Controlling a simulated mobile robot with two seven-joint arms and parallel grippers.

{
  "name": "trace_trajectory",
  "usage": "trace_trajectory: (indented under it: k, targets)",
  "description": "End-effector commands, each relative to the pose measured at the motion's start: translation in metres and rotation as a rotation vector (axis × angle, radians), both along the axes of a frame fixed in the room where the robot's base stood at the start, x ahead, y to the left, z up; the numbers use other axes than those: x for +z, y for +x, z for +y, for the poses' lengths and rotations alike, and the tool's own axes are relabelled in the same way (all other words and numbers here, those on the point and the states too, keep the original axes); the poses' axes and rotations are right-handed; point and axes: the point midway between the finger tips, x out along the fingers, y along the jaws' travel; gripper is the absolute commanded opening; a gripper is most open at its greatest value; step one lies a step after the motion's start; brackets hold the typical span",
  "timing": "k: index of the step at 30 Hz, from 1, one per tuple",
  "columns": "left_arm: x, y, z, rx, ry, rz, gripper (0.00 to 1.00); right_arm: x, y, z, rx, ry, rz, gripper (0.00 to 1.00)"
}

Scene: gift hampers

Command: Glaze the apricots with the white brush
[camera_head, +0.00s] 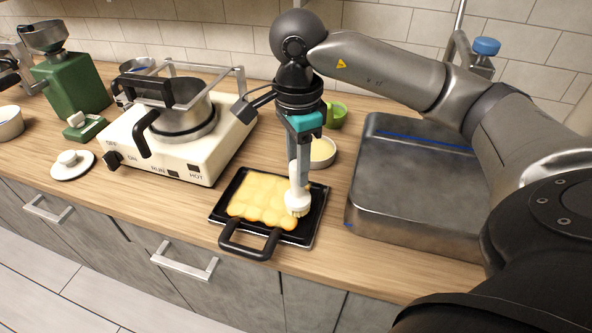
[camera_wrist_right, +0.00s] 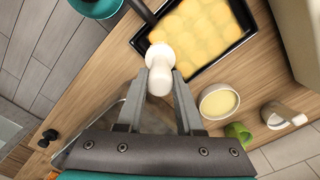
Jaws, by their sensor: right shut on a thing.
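The apricots (camera_head: 262,199) lie as a yellow-orange layer in a black square tray (camera_head: 316,214) with a dark handle at its front. They also show in the right wrist view (camera_wrist_right: 205,32). My right gripper (camera_head: 300,160) points down over the tray's right side and is shut on the white brush (camera_head: 297,195). The brush's bristle end is at the apricots' front right corner; whether it touches them I cannot tell. In the right wrist view the brush (camera_wrist_right: 160,70) sits between the two fingers. My left gripper is not clearly in view.
A small bowl of pale yellow liquid (camera_head: 322,152) stands behind the tray, with a green cup (camera_head: 336,115) beyond. A white hotplate (camera_head: 200,150) carrying a pot stands left. A grey metal box (camera_head: 400,185) is close on the right. The counter's front edge is near the tray.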

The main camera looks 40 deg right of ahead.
Motion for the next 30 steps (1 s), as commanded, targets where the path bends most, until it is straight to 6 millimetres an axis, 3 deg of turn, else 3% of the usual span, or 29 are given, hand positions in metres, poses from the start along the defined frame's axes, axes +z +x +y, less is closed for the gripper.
trace_trajectory:
  k: [18, 30]
  targets:
    - [0.039, 0.002, 0.003, 0.0, 0.003, -0.003, 0.87, 0.055, -0.003, -0.007, -0.011, 0.0, 0.004, 0.0]
    - [0.04, 0.002, 0.001, 0.0, 0.002, -0.002, 0.87, 0.057, -0.003, -0.008, -0.012, 0.0, 0.005, 0.0]
